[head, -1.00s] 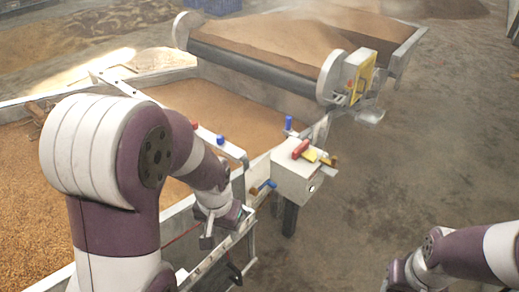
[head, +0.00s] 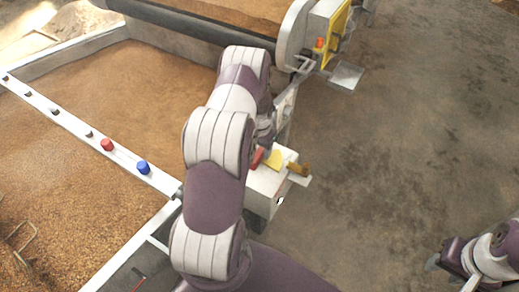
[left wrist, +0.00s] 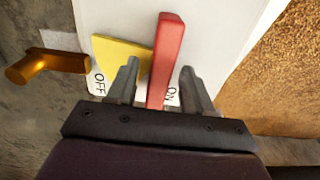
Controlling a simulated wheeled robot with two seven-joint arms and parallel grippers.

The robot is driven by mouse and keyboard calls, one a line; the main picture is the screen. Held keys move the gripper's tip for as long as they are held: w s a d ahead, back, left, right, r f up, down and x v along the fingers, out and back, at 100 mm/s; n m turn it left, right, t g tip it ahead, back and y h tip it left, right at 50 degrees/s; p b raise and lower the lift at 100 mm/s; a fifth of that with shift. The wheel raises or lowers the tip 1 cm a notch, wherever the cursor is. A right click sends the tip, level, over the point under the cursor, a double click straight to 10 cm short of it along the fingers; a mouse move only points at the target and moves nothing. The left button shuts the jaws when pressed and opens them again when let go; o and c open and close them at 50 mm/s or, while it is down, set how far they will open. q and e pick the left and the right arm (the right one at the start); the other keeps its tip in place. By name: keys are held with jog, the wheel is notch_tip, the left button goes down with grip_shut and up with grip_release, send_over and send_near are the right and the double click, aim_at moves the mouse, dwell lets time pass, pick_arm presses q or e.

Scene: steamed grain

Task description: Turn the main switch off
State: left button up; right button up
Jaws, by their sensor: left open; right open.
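The red main switch lever (left wrist: 166,60) stands on a white control box (left wrist: 215,30) in the left wrist view. Its lower end is by the ON label (left wrist: 172,94); the OFF label (left wrist: 99,83) is to the left, by a yellow plate (left wrist: 122,56). My left gripper (left wrist: 158,80) is open, with one finger on each side of the lever; whether either touches it I cannot tell. In the head view the lever (head: 257,158) and box (head: 266,190) show beside my left arm, which hides most of that gripper. My right gripper (head: 436,264) is at the lower right, open and away from the box.
A brass-coloured handle (left wrist: 50,63) sticks out left of the yellow plate; it also shows in the head view (head: 299,170). A rail with a red knob (head: 107,144) and a blue knob (head: 142,167) crosses the grain bed (head: 150,90). Bare floor (head: 410,130) lies right.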

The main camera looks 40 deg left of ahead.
pick_arm(q)
jog(key=shift+s+f, duration=0.15)
jog(key=shift+f, duration=0.2)
jog(key=shift+c, duration=0.3)
grip_shut()
jog(key=m, duration=0.4)
jog(key=shift+d, duration=0.2)
jog(key=m, duration=0.4)
jog(key=shift+s+d+m, duration=0.15)
jog(key=shift+d+m, duration=0.05)
jog(key=shift+m, duration=0.1)
jog(key=m, duration=0.4)
jog(key=shift+s+d+m, duration=0.15)
jog(key=shift+m, duration=0.15)
jog(key=shift+s+m, duration=0.2)
jog(key=shift+m, duration=2.1)
